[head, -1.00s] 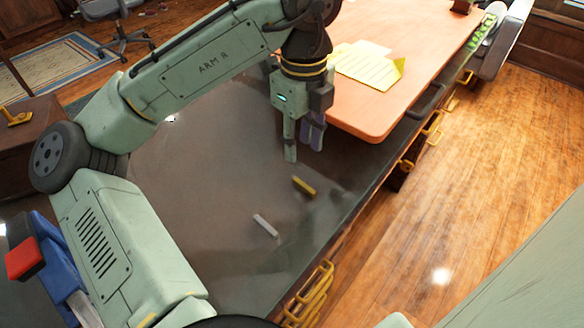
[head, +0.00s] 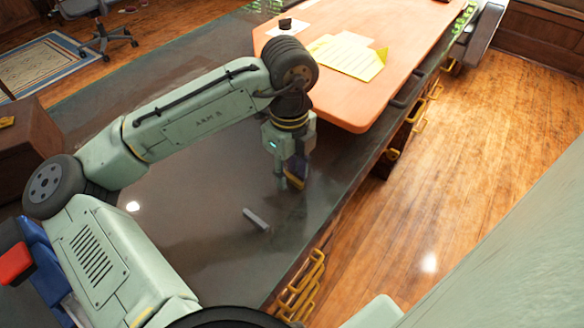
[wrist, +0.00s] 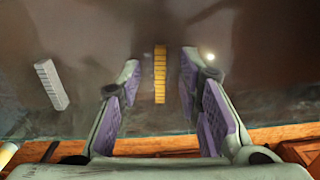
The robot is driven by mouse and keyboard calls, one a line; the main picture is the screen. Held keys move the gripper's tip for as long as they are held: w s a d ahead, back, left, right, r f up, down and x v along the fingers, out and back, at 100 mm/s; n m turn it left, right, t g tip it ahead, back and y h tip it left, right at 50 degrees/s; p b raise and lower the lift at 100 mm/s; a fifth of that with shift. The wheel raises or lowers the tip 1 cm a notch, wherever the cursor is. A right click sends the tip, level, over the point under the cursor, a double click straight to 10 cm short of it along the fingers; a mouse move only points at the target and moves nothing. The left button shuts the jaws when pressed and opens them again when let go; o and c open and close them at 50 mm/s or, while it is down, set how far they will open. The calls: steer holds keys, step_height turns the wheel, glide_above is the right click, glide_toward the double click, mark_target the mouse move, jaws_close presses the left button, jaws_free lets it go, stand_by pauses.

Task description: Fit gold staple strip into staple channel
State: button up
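The gold staple strip (head: 297,184) lies on the dark glossy tabletop, right by my fingers. In the wrist view the gold strip (wrist: 160,82) stands lengthwise between the two fingers, with a gap on each side. My gripper (head: 289,179) is open and low over the strip; it also shows in the wrist view (wrist: 160,62) with purple finger pads apart. A pale grey ribbed strip (head: 256,219) lies to the left, also in the wrist view (wrist: 51,84). I cannot make out the staple channel.
An orange board (head: 345,105) with yellow paper (head: 350,58) lies beyond my gripper. Yellow handles (head: 304,285) line the table's side. The tabletop around the strips is clear.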

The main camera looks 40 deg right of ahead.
mark_target(290, 176)
jaws_close()
steer(key=shift+r, duration=0.1)
stand_by(0.5)
steer(key=shift+r, duration=0.55)
step_height(290, 176, up, 2)
steer(key=shift+d+r+b, duration=0.1)
steer(key=shift+r+b, duration=0.1)
steer(key=shift+b, duration=0.2)
steer(key=s+a, duration=0.2)
steer(key=s, duration=0.2)
steer(key=s+a+r+b, duration=0.1)
steer(key=s+a, duration=0.1)
steer(key=s, duration=0.3)
steer(key=s+a, duration=0.3)
steer(key=s, duration=0.2)
steer(key=shift+s+r, duration=0.2)
steer(key=shift+s, duration=0.05)
steer(key=shift+s, duration=0.1)
